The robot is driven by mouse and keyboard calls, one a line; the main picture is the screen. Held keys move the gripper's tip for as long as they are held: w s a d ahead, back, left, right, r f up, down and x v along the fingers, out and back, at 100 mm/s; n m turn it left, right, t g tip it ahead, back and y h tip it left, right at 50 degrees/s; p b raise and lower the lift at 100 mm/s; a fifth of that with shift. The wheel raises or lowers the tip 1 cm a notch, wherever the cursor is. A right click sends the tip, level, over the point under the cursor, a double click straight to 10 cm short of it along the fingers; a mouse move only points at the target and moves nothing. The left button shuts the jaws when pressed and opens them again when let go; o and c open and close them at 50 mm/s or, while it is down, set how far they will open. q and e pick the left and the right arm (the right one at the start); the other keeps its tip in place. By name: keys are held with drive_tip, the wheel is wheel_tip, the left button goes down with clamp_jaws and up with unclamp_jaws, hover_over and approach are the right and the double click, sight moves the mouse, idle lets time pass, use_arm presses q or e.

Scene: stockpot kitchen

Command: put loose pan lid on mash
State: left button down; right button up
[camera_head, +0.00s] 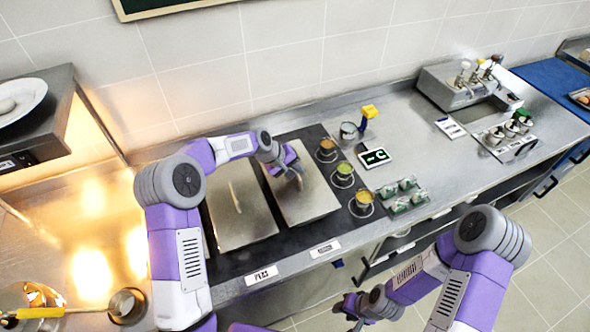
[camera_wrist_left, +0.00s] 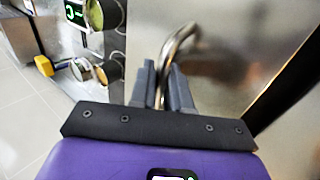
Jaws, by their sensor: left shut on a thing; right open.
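A rectangular steel lid (camera_head: 310,205) with a bar handle is at the right half of the dark strip in the counter. My left gripper (camera_head: 292,172) is shut on its handle. In the left wrist view, the fingers (camera_wrist_left: 164,88) close around the curved metal handle (camera_wrist_left: 181,42) above the lid's surface. I cannot tell whether this lid rests or is slightly raised. A second steel lid (camera_head: 242,222) with a handle lies just to its left. Which place is the mash is unclear, as the label print is too small. My right gripper (camera_head: 350,308) is open and empty, low in front of the counter.
Several round pots, one with green contents (camera_head: 344,170), line the strip's right side. A digital scale (camera_head: 375,157) and a small rack (camera_head: 402,194) stand further right. Labels (camera_head: 262,274) mark the front edge. A ladle (camera_head: 126,306) is at lower left.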

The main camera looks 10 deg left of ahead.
use_arm(q)
drive_tip(key=shift+f, duration=0.1)
idle(0.3)
drive_tip(key=c, duration=1)
unclamp_jaws()
